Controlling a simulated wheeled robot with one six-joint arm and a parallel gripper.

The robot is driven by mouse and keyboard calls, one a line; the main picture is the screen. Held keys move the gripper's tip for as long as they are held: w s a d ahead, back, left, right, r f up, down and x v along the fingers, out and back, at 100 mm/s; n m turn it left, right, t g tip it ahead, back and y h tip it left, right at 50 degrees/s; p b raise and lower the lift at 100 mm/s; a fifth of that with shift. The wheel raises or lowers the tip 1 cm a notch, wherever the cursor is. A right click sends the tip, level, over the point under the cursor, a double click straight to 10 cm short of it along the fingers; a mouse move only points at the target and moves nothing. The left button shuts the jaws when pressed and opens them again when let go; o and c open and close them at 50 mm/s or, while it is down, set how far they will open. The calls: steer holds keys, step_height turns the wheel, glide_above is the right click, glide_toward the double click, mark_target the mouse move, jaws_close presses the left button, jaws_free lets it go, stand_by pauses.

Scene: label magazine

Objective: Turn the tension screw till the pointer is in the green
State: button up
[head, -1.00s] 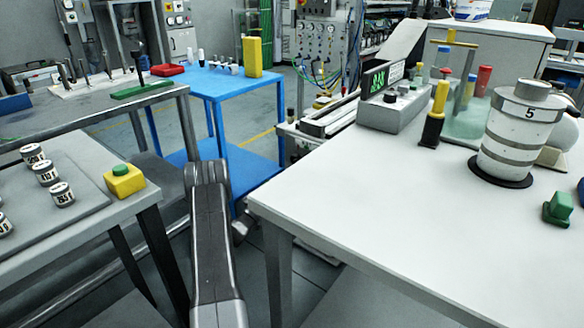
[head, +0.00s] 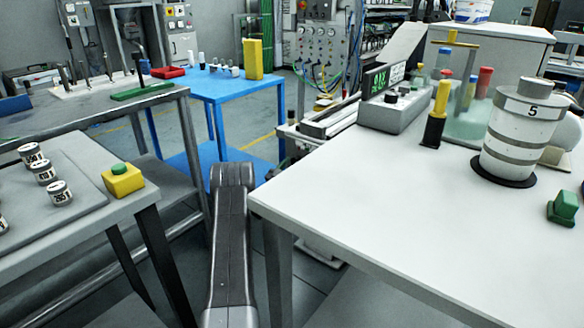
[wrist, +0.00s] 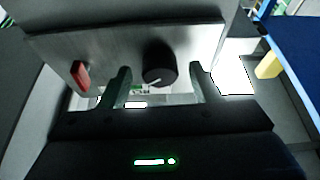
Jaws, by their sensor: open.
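In the wrist view a black round knob (wrist: 159,66) with a pale line on its face stands on a grey metal panel (wrist: 110,48). I cannot tell for certain whether it is the tension screw. My gripper (wrist: 160,70) is open, with one finger left of the knob and one right of it. Neither finger visibly touches it. Small white and green marks show below the knob, partly hidden by my gripper. No pointer against a green band can be made out. The head view shows my arm but not my gripper.
A red part (wrist: 80,74) sits on the panel left of my gripper. In the head view, a white table (head: 370,215) at right holds a grey control box (head: 395,112) and a banded canister (head: 520,135). A blue table (head: 215,88) stands behind my arm.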

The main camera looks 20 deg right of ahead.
steer(key=c, duration=1)
steer(key=shift+f, duration=0.1)
steer(key=shift+f+m+b, duration=0.1)
steer(key=shift+m+b, duration=0.3)
steer(key=shift+b, duration=0.2)
